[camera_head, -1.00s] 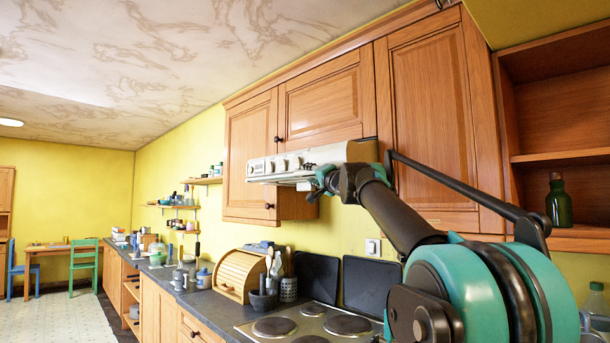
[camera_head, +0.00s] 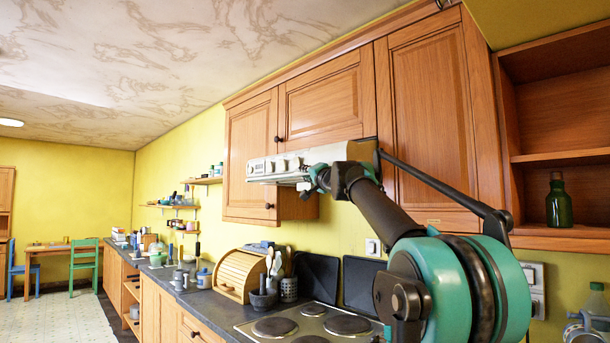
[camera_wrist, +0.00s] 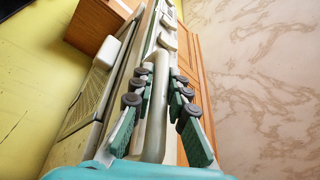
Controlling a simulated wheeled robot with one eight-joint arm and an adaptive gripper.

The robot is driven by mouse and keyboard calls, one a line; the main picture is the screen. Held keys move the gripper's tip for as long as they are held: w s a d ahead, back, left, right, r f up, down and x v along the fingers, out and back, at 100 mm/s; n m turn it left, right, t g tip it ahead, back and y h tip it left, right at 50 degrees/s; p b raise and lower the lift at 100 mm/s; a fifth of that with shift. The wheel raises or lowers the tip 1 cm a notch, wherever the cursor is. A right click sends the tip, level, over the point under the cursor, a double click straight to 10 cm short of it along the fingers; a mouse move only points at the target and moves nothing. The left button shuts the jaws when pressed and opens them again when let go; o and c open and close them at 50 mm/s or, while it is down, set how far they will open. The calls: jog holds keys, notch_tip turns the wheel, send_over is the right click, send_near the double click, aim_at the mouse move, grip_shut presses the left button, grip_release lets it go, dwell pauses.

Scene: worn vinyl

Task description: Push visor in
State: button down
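The visor (camera_head: 325,155) is a cream-white pull-out hood panel with knobs along its front face. It juts out from under the wall cabinets in the head view. It also runs up the middle of the wrist view as a pale rounded edge (camera_wrist: 158,105). My gripper (camera_head: 314,179) is at the visor's near right part, just below its front edge. In the wrist view my gripper's teal fingers (camera_wrist: 160,88) stand apart, one on each side of that edge. The fingers look spread; firm contact on both sides cannot be made out.
Wooden wall cabinets (camera_head: 325,100) surround the hood. Below are a hob (camera_head: 310,325), a bread box (camera_head: 240,272) and utensils on the counter. An open shelf with a green bottle (camera_head: 559,202) is at right. The floor at far left is clear.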

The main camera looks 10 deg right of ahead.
dwell(0.3)
jog(key=w+d, duration=0.2)
jog(key=d, duration=0.1)
jog(key=shift+w, duration=0.1)
jog(key=c, duration=1.5)
grip_release()
jog(key=shift+d, duration=0.1)
jog(key=v, duration=1.2)
